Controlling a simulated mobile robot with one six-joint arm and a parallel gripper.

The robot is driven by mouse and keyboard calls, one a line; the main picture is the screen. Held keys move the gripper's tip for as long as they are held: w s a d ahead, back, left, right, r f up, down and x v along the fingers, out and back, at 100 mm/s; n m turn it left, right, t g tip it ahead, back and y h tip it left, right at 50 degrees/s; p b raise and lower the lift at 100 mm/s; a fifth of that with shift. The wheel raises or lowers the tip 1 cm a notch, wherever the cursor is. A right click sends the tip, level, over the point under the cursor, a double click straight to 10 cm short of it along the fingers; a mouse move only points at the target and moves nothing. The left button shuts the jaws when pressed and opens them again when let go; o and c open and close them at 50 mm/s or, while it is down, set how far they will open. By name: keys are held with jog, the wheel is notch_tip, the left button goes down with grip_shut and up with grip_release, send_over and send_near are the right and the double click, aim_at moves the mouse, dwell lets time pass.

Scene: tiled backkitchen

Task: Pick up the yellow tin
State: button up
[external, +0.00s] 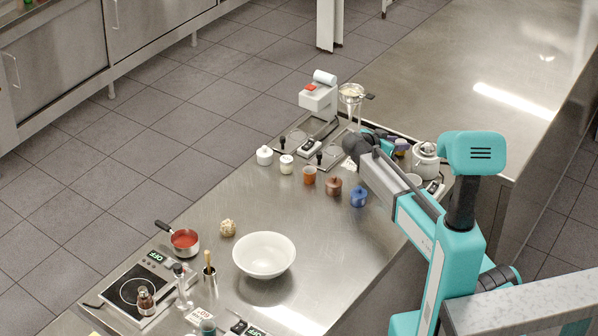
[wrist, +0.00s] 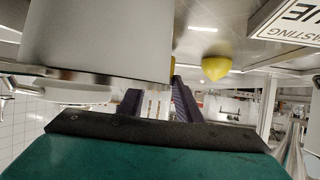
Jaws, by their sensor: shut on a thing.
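A thin yellow strip of what looks like the yellow tin (wrist: 172,66) shows by my fingertips in the wrist view. The rest of it is hidden behind a large pale grey body close to the camera. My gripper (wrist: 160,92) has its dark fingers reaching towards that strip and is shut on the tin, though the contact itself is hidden. In the external view my gripper is at the far end of the counter, mostly hidden by my wrist. A small yellowish patch (external: 402,142) shows just right of it.
A white pot (external: 425,158) stands close right of my gripper. A blue pot (external: 358,197), a brown pot (external: 333,187) and an orange cup (external: 309,175) stand nearby. A rounded yellow thing (wrist: 215,67) shows in the wrist view. The counter around the white bowl (external: 264,238) has free room.

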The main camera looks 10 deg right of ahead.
jog(key=shift+r+b, duration=1.1)
jog(key=shift+r, duration=3.5)
jog(key=shift+r, duration=0.1)
